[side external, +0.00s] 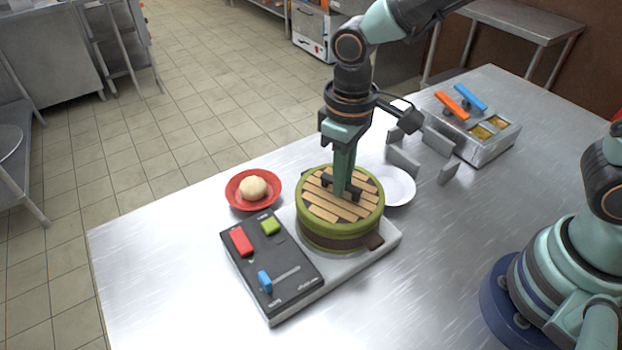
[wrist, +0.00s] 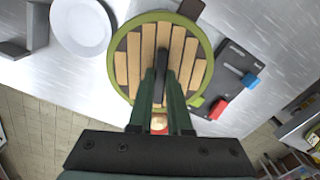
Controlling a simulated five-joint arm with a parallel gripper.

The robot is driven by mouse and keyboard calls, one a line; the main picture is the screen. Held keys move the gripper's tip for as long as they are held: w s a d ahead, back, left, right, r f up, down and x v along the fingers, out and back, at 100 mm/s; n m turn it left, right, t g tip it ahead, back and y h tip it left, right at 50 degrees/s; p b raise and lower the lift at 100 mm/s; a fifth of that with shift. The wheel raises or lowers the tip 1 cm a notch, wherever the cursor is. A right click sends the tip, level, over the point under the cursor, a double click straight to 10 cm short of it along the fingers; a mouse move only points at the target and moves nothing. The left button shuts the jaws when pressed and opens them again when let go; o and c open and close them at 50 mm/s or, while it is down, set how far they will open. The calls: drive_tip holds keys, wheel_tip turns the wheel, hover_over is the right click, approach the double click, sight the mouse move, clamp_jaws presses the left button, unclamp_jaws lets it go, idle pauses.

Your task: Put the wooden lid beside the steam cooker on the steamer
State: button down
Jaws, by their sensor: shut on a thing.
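The wooden lid (side external: 322,206) is round, with light slats, a green rim and a dark handle. It lies over the green steamer (side external: 318,238) on the steam cooker (side external: 275,275). I cannot tell whether it is fully seated or slightly above the rim. My gripper (side external: 342,192) points down and is shut on the lid's handle. In the wrist view the lid (wrist: 133,68) shows below my gripper (wrist: 160,88), with the handle between the fingers. The inside of the steamer is hidden by the lid.
A red bowl (side external: 234,196) with a dough ball (side external: 253,188) stands left of the cooker. A white plate (side external: 400,190) lies behind it on the right. Grey upright dividers (side external: 403,162) and a metal container with orange and blue handles (side external: 487,141) stand farther back.

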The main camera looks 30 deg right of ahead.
drive_tip(key=shift+f, duration=0.15)
drive_tip(key=c, duration=0.8)
unclamp_jaws()
wheel_tip(320, 180, up, 11)
drive_tip(key=s+d+m+t, duration=0.1)
drive_tip(key=d+t, duration=0.1)
drive_tip(key=d, duration=0.3)
drive_tip(key=d+r+m+t, duration=0.1)
drive_tip(key=d+m, duration=0.1)
drive_tip(key=d, duration=0.4)
drive_tip(key=s+d+m+t, duration=0.1)
drive_tip(key=d+t, duration=0.1)
drive_tip(key=d, duration=0.4)
drive_tip(key=shift+s+d+r+m+t, duration=0.2)
drive_tip(key=shift+s+r+m+t, duration=0.1)
drive_tip(key=shift+s, duration=0.05)
